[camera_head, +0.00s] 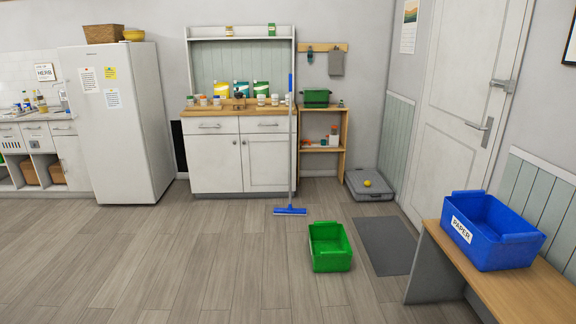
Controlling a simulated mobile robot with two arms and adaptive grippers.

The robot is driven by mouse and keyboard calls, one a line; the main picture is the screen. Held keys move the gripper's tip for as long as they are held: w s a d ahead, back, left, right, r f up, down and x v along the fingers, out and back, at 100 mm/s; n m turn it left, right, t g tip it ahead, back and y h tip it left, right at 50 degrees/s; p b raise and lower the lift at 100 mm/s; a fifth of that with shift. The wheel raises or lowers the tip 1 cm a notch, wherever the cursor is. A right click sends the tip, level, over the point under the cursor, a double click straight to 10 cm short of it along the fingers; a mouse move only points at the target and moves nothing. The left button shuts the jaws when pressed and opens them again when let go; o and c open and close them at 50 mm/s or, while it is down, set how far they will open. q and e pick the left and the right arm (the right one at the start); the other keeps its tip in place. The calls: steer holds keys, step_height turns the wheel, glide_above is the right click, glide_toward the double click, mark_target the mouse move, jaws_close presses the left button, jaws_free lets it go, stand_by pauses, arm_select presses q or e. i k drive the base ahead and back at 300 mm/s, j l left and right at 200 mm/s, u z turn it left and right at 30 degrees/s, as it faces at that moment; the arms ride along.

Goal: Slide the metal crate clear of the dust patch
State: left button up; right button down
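I cannot make out a clear metal crate. A low grey box-like thing (358,190) with a small yellow ball (367,183) on it lies on the floor in the back right corner, by the wall; I cannot tell if it is the crate. I cannot make out a dust patch on the floor. A blue squeegee or broom (290,211) stands upright, its head on the floor and its long pole in front of the cabinet. Neither of my grippers is in view.
A green bin (330,247) stands on the floor beside a dark grey mat (385,246). A wooden bench (522,285) with a blue paper bin (492,230) is at the right, near the white door (468,90). A white cabinet (240,160) and fridge (118,120) line the back. The left floor is clear.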

mark_target(329, 246)
steer(key=i, duration=2.05)
